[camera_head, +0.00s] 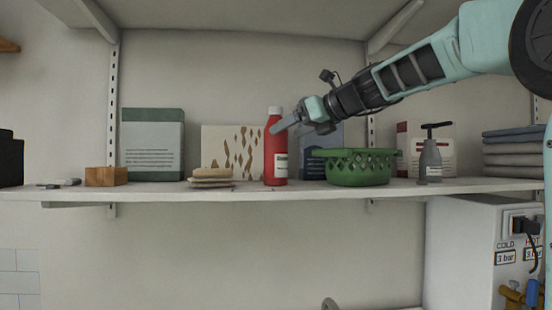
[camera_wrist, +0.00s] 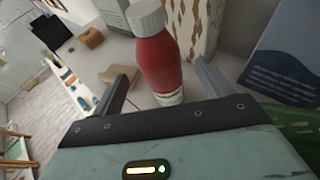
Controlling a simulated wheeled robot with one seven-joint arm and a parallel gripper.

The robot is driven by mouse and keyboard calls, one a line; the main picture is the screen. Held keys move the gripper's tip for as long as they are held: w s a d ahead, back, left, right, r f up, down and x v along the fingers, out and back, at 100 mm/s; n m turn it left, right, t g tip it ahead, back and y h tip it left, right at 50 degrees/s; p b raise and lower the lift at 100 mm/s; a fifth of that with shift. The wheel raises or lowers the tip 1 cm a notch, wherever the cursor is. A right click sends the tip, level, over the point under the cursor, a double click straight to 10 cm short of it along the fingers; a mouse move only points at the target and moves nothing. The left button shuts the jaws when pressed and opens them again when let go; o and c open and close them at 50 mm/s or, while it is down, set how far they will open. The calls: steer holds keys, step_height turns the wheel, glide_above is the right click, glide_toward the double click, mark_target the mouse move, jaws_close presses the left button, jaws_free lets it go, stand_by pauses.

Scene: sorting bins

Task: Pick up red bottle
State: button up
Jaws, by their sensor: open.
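The red bottle (camera_head: 268,158) stands upright on the shelf in the head view, with a white cap and a pale label. It also shows in the wrist view (camera_wrist: 158,62), between and just beyond my two fingers. In the wrist view my gripper (camera_wrist: 165,88) is open, with one finger on each side of the bottle. I cannot tell whether a finger touches it.
A green basket (camera_head: 358,180) stands right of the bottle. Sponges or folded cloths (camera_head: 211,183) and a wooden block (camera_head: 106,177) are to the left. A grey pump bottle (camera_head: 430,162) and folded towels (camera_head: 512,160) are further right. Boxes (camera_head: 152,130) line the back wall.

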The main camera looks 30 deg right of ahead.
mark_target(270, 141)
steer(key=b+x, duration=0.1)
steer(key=x, duration=0.6)
steer(key=shift+w+a+f, duration=0.15)
steer(key=shift+f, duration=0.05)
steer(key=shift+r, duration=0.1)
steer(key=c, duration=1.5)
